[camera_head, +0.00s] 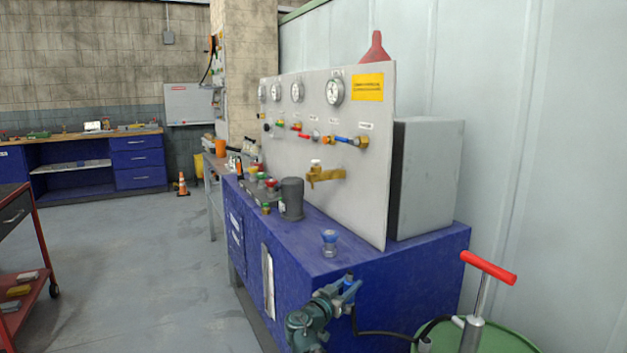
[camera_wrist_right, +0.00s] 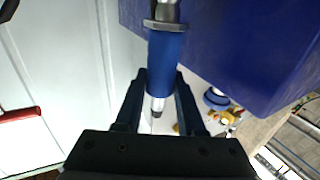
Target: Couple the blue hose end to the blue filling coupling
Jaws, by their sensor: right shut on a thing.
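The blue filling coupling (camera_head: 329,243) stands upright on the blue bench top, near its front corner. It has a blue top and a grey metal lower part. What looks like the same coupling shows in the right wrist view (camera_wrist_right: 214,98), just past the bench edge. My right gripper (camera_head: 347,288) is in front of the bench, lower in the picture than the coupling and apart from it. It is shut on the blue hose end (camera_wrist_right: 165,62), a blue sleeve with a metal tip between the two fingers. My left gripper is not in view.
A black hose (camera_head: 380,334) runs from my right gripper towards a pump with a red handle (camera_head: 488,268) on a green drum (camera_head: 505,342). A grey cylinder (camera_head: 291,198) and small valves stand farther along the bench. A brass tap (camera_head: 325,175) juts from the gauge panel (camera_head: 375,200).

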